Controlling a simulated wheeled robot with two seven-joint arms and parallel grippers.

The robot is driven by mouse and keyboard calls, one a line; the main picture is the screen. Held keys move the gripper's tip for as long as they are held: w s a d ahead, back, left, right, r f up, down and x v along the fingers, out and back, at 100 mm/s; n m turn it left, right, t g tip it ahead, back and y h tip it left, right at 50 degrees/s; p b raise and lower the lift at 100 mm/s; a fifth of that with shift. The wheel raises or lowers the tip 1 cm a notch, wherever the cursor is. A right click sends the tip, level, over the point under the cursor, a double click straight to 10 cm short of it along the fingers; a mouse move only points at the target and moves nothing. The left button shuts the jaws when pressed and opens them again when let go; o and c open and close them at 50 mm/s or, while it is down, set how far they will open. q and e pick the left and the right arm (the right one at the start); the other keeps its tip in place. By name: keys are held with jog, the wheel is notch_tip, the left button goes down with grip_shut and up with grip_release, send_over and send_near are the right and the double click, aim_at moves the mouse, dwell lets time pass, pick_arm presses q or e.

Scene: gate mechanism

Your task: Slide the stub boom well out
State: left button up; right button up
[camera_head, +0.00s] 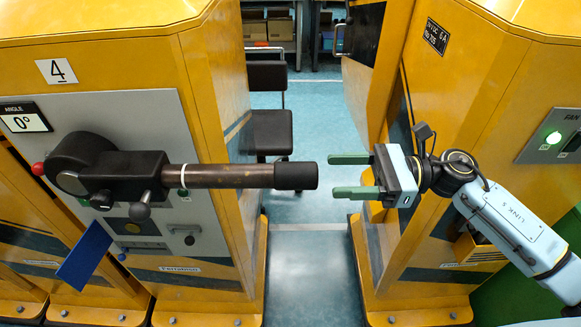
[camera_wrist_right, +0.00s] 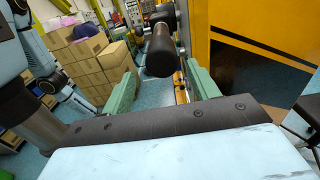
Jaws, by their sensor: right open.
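The stub boom (camera_head: 230,176) is a brown metal tube with a black end grip (camera_head: 296,176). It points level to the right from a black housing (camera_head: 105,170) on the left yellow cabinet. A white ring circles the tube near the housing. My right gripper (camera_head: 352,174) is open, with green fingers pointing left at the grip's end. A small gap separates the fingertips from the grip. In the right wrist view the black grip (camera_wrist_right: 159,55) shows ahead, between the two green fingers and above them. My left gripper is not in view.
An angle display (camera_head: 24,118) on the left cabinet reads 0°. A blue plate (camera_head: 84,254) hangs below the housing. A black chair (camera_head: 269,110) stands in the gap between the cabinets. In the right wrist view, cardboard boxes (camera_wrist_right: 97,68) are stacked at the left.

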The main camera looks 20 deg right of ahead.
aim_at(292, 175)
jog(key=p+x, duration=0.2)
jog(key=x, duration=0.6)
jog(key=shift+w+a+r+p, duration=0.1)
jog(key=shift+p, duration=0.25)
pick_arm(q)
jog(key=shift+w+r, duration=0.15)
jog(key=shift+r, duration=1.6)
pick_arm(e)
jog(key=shift+w+a, duration=0.2)
jog(key=shift+a, duration=0.4)
jog(key=shift+c, duration=0.4)
